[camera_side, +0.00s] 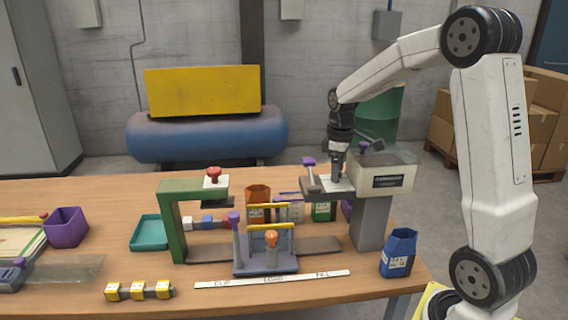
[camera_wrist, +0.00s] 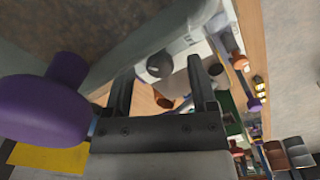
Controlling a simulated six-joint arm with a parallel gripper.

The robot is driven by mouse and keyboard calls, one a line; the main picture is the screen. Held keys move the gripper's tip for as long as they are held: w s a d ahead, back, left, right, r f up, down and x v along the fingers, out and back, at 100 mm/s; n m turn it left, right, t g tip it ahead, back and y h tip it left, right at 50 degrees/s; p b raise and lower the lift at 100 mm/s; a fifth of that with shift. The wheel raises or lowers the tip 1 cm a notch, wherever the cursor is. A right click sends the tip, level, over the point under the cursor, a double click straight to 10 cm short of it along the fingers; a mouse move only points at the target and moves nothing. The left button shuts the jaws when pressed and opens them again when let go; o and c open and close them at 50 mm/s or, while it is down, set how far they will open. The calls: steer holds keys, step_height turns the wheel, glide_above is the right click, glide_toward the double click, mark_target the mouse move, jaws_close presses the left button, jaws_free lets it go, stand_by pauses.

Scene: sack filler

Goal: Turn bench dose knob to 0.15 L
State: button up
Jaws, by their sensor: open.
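My gripper (camera_side: 337,176) points down over the white plate (camera_side: 327,184) on the front of the bench filler (camera_side: 382,178). In the wrist view my gripper (camera_wrist: 160,75) is open, its two dark fingers apart. A round dark grey knob (camera_wrist: 160,64) on a pale panel shows between the fingers, apart from both as far as I can see. It looks like the dose knob, but its marks are too small to read. In the side view the knob is hidden at my fingertips. A purple-topped lever (camera_side: 309,163) stands just left of my gripper.
A large purple knob (camera_wrist: 45,110) looms close on the left of the wrist view. Another purple knob (camera_side: 364,146) is right of my gripper. A green frame with a red knob (camera_side: 214,173), a blue-grey fixture (camera_side: 265,262) and a blue bin (camera_side: 398,253) stand on the table.

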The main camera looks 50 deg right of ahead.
steer(key=n, duration=0.5)
steer(key=shift+n, duration=0.4)
step_height(320, 180, up, 8)
steer(key=shift+f, duration=0.25)
steer(key=shift+a+r, duration=0.1)
steer(key=shift+a, duration=0.1)
steer(key=a+f, duration=0.1)
steer(key=a, duration=0.1)
steer(key=w+a+f+t, duration=0.1)
steer(key=a+f, duration=0.1)
steer(key=a+f+m+t, duration=0.1)
steer(key=a, duration=0.1)
steer(key=shift+w+a+f+h, duration=0.15)
steer(key=shift+w+a+h, duration=0.15)
steer(key=shift+h, duration=0.1)
steer(key=s+a+f+m, duration=0.8)
steer(key=s+a+f, duration=0.2)
steer(key=a+f, duration=0.2)
steer(key=shift+a+t+y, duration=0.3)
steer(key=shift+a+y, duration=0.1)
steer(key=shift+a, duration=0.2)
